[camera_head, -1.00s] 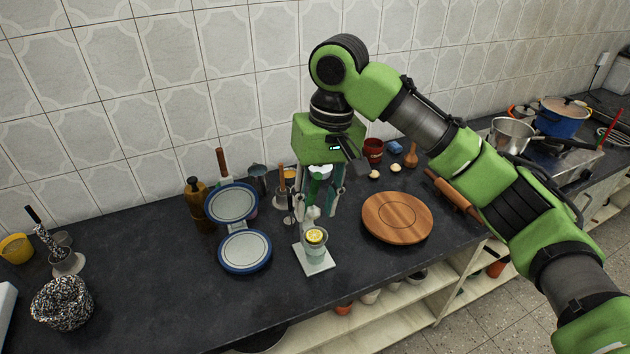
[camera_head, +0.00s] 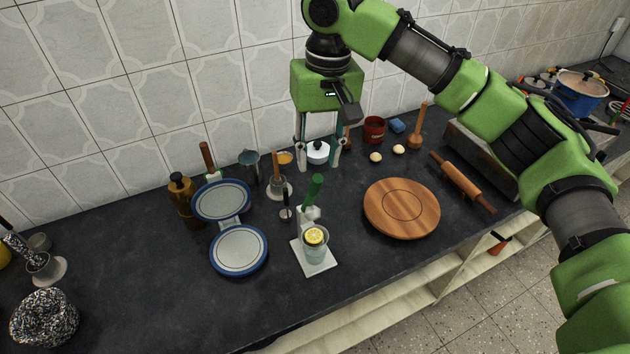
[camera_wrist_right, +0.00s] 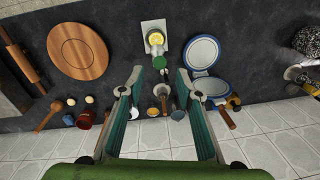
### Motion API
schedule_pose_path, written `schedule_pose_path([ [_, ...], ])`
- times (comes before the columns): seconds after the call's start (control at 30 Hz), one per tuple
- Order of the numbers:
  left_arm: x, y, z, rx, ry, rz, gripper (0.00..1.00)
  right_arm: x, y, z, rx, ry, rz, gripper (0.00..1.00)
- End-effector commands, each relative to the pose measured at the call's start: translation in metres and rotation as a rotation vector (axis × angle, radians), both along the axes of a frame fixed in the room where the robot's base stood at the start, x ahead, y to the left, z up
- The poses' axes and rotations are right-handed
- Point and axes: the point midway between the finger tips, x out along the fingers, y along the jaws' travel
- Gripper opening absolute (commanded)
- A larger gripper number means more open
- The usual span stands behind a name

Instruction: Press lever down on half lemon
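A citrus press stands on the counter with a pale square base (camera_head: 318,262). Its lever (camera_head: 314,190) has a green handle and stands raised, tilted up toward the wall. A yellow half lemon (camera_head: 315,236) sits cut face up in the cup at the front of the press. In the right wrist view, the half lemon (camera_wrist_right: 156,39) and green handle (camera_wrist_right: 159,62) lie beyond the fingertips. My right gripper (camera_head: 319,168) points down behind the handle, toward the wall. It is open and empty, its fingers wide apart in the right wrist view (camera_wrist_right: 160,78). My left gripper is out of view.
A blue-rimmed double-plate press (camera_head: 239,249) lies open left of the citrus press. A round wooden board (camera_head: 402,222) and a rolling pin (camera_head: 463,181) are to the right. A white-lidded pot (camera_head: 318,151) and several utensils stand near the wall.

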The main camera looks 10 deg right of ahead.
Motion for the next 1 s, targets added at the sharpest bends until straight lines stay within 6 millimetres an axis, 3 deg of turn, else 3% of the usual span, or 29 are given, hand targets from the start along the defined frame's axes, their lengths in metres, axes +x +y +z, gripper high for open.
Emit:
schedule_pose_path([
  [0.17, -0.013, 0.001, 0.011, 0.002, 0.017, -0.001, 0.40, -0.002, 0.002, -0.038, -0.002, 0.005, 0.000, 0.32],
  [0.4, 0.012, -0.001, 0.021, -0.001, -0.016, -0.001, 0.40, -0.001, 0.004, -0.076, -0.001, 0.002, 0.000, 0.32],
  [0.57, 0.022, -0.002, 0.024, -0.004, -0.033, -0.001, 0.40, -0.001, 0.005, -0.087, 0.000, 0.000, 0.000, 0.32],
  [0.87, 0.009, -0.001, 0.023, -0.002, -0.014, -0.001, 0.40, -0.001, 0.005, -0.090, 0.000, -0.001, 0.000, 0.32],
  [1.0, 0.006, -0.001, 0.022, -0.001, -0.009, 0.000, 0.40, 0.000, 0.006, -0.090, 0.000, -0.001, 0.000, 0.00],
])
